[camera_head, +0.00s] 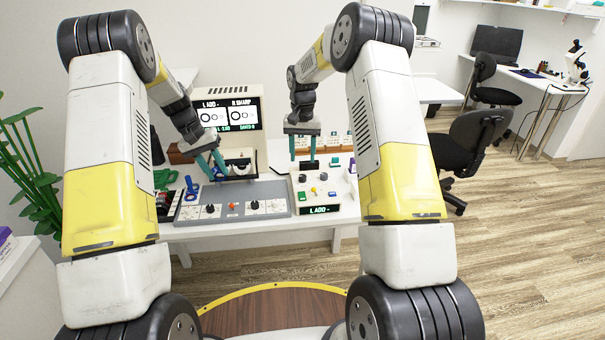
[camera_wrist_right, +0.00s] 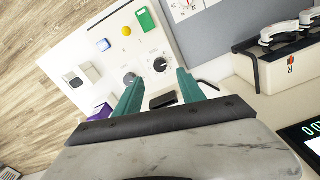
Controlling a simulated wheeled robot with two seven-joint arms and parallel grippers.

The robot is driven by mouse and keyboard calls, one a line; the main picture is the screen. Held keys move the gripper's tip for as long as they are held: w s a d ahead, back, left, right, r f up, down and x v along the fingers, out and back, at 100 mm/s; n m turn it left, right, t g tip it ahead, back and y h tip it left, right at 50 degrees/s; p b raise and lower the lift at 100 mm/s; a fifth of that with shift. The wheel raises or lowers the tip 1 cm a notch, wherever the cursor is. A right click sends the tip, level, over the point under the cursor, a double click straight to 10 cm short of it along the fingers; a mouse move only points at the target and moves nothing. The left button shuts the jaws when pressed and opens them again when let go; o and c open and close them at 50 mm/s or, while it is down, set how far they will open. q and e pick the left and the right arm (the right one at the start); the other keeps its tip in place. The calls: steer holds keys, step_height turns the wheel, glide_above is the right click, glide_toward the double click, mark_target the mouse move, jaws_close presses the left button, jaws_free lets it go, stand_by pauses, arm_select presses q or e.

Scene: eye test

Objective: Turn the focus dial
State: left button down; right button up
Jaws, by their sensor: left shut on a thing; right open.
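The control box (camera_head: 318,186) stands on the white table with small black dials and coloured buttons. I cannot read which is the focus dial. My right gripper (camera_head: 302,158) is open above the back of the box. My left gripper (camera_head: 219,177) is shut on a small blue thing, partly hidden by the fingers, above the grey panel's back edge.
A screen machine (camera_head: 228,113) stands behind. A grey panel (camera_head: 265,190) with black knobs and a red button lies left of the box. A blue handle (camera_head: 190,185) stands at its left. A black block (camera_wrist_right: 163,100) lies close to the right fingers.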

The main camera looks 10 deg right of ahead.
mark_target(303, 176)
step_height(303, 176, down, 8)
steer(key=shift+r, duration=0.2)
jaws_close()
